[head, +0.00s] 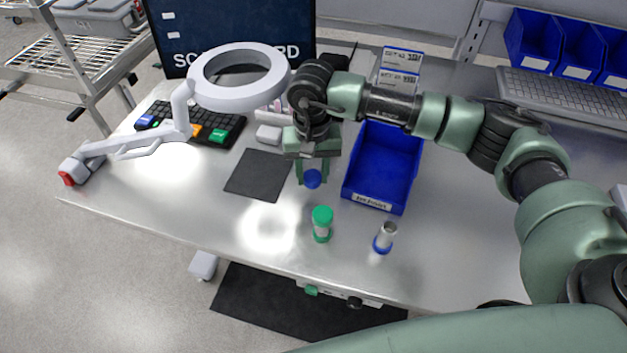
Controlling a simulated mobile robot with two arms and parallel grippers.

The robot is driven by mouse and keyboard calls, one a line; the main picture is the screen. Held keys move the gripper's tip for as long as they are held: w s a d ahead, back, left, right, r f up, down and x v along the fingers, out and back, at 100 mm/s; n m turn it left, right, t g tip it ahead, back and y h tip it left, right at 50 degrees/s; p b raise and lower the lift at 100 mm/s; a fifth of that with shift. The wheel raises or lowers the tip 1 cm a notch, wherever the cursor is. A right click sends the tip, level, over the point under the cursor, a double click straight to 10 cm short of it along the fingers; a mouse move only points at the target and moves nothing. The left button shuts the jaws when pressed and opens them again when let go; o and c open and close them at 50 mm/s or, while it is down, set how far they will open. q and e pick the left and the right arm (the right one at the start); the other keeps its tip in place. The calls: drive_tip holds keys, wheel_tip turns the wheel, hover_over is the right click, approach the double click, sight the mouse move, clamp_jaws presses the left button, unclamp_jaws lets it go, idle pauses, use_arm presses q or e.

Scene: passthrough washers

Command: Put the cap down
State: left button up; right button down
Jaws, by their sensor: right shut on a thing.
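My right gripper (312,172) points down above the table, between the dark mat and the blue bin. It is shut on a round blue cap (312,179), which sits at its fingertips. Whether the cap touches the table is hard to tell. A small clear tube (387,234) with a blue base stands uncapped at the right front. A second tube with a green cap (322,215) stands upright in front of the gripper. My left gripper is not in view.
A blue bin (372,203) lies just right of the gripper. A dark square mat (258,174) lies to the left. A ring lamp (240,78) arches over the left side, near a keyboard (190,124). The metal table (220,220) is clear at the front left.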

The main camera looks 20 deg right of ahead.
sight(313, 195)
wheel_tip(313, 195, down, 2)
drive_tip(key=shift+f+p, duration=0.25)
drive_tip(key=shift+p, duration=0.05)
wheel_tip(313, 195, down, 3)
drive_tip(key=shift+w+d+r+p, duration=0.1)
drive_tip(key=shift+p, duration=0.4)
drive_tip(key=shift+f+b, duration=0.25)
drive_tip(key=shift+b, duration=0.1)
drive_tip(key=c, duration=0.9)
unclamp_jaws()
drive_tip(key=shift+r, duration=0.1)
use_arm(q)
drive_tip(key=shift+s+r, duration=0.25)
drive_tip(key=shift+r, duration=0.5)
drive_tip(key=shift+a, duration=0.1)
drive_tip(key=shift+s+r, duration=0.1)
use_arm(e)
drive_tip(key=shift+r, duration=0.1)
